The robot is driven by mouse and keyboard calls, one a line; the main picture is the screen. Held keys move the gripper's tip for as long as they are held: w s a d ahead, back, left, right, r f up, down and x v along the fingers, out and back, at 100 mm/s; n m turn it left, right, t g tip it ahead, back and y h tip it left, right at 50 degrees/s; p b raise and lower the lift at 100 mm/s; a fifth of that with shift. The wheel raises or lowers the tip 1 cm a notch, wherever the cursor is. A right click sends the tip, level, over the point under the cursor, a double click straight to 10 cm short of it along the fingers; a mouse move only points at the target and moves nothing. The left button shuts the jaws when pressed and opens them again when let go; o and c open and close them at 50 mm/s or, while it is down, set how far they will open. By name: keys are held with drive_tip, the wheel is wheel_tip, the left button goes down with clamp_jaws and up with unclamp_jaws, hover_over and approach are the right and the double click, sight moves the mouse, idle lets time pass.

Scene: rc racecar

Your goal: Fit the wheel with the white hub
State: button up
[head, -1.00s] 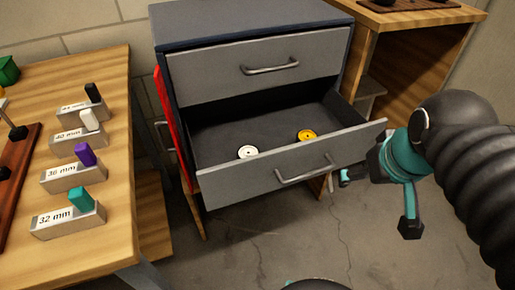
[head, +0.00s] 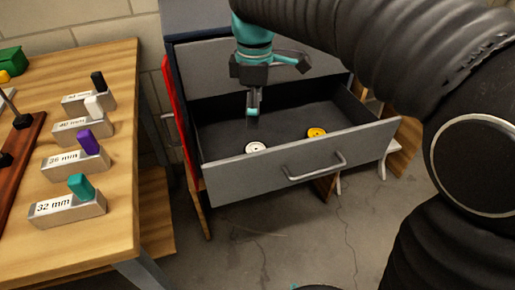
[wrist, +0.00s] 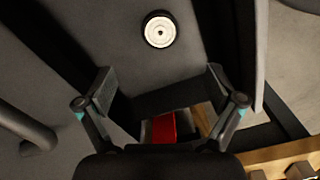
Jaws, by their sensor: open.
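The wheel with the white hub (head: 256,147) lies in the open drawer (head: 300,158), near its front left. It also shows in the wrist view (wrist: 159,30), lying flat with a dark tyre around a white hub, ahead of the fingers and apart from them. My gripper (head: 253,108) hangs over the left part of the drawer, above the wheel. In the wrist view my gripper (wrist: 160,85) is open and empty, its two fingers spread wide.
A yellow-hubbed wheel (head: 317,133) lies to the right in the same drawer. The drawer's front has a handle (head: 314,167). On the wooden table (head: 115,222) at left stand several labelled blocks with coloured pegs, such as the 32 mm block (head: 66,208). A red panel (head: 183,132) stands beside the cabinet.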

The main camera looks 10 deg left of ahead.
sight(256, 147)
wheel_tip(256, 147, down, 12)
drive_tip(key=shift+d+b, duration=0.1)
drive_tip(key=shift+b, duration=0.75)
drive_tip(key=c, duration=1.2)
drive_tip(key=shift+o, duration=0.2)
